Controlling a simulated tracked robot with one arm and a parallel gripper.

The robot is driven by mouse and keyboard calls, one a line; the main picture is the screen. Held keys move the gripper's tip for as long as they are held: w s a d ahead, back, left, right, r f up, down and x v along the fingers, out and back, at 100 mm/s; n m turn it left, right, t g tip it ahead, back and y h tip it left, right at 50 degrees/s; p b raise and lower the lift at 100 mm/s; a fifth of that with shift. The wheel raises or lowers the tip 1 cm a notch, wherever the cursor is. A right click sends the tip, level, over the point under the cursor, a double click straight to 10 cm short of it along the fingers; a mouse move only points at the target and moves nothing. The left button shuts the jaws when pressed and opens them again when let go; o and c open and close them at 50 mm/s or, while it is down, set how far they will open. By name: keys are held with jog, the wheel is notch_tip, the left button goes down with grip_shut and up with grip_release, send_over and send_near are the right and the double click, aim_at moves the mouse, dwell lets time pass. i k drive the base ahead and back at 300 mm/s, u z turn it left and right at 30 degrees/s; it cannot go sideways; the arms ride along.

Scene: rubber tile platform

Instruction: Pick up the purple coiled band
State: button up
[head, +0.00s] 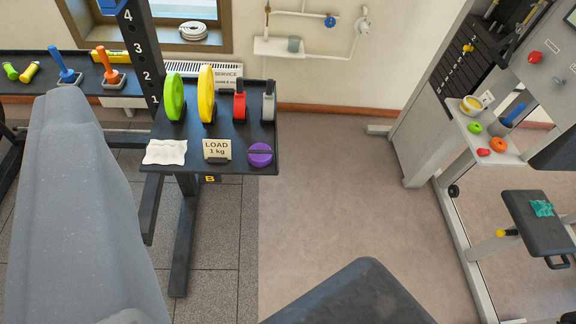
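The purple coiled band (260,160) is a round purple roll with a thin dark line across it. It lies at the front right corner of a black shelf (225,170) on a dark upright rack. The card reading "LOAD 1 kg" (216,149) stands just left of it, apart from it. I make out no gripper fingers in the head view, so I cannot tell where my gripper is relative to the band.
Green (174,96) and yellow (206,94) discs, red (239,106) and grey (268,107) items and a white cloth (166,152) share the shelf. A large grey shape (80,210) fills the left; a dark pad (350,295) is at the bottom. Beige floor (345,190) is clear right of the rack.

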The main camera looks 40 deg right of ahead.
aim_at(259, 155)
jog(key=u, duration=0.2)
jog(key=i, duration=0.9)
jog(key=z, duration=0.15)
